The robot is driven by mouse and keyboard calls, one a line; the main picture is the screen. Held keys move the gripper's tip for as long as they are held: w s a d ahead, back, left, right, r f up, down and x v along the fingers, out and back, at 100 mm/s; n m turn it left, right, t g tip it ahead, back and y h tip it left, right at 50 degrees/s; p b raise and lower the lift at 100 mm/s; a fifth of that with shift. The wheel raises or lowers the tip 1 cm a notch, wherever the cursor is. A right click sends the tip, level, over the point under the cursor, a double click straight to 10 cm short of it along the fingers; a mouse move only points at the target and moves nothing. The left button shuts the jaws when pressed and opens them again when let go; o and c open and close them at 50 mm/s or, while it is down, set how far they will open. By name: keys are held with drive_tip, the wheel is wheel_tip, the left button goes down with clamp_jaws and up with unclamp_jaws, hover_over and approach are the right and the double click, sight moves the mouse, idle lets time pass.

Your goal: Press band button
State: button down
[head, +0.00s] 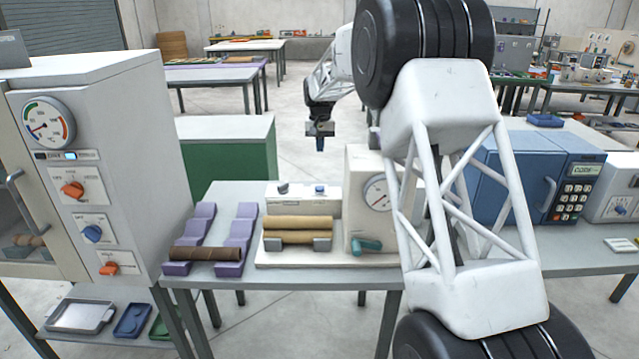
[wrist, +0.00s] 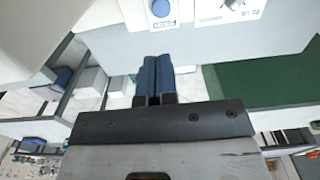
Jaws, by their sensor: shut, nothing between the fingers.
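The spiral winder stands on the grey table, with a small white control box (head: 302,202) at its back. A blue button (head: 320,189) sits on the box's top, right of a dark knob (head: 283,187). In the wrist view, the blue button (wrist: 161,8) shows at the top edge beside a label too small to read surely, with the knob (wrist: 233,3) to its right. My gripper (head: 320,147) hangs above and beyond the box, pointing down, apart from the button. Its blue fingers (wrist: 156,62) are shut together and empty.
Two tan rollers (head: 298,230) lie on the winder's front, left of its gauge housing (head: 366,195) with a teal handle. A brown roll (head: 205,254) rests across purple cradles (head: 236,236). A white oven cabinet (head: 120,150) stands left, a blue unit (head: 520,175) right.

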sight(320, 188)
drive_tip(key=shift+w+a, duration=0.1)
drive_tip(key=shift+w, duration=0.05)
drive_tip(key=shift+f, duration=0.2)
wheel_tip(320, 188, down, 13)
drive_tip(key=shift+f, duration=0.4)
idle(0.7)
drive_tip(key=shift+f, duration=0.1)
drive_tip(key=shift+f, duration=1.05)
wheel_tip(320, 188, up, 15)
idle(0.4)
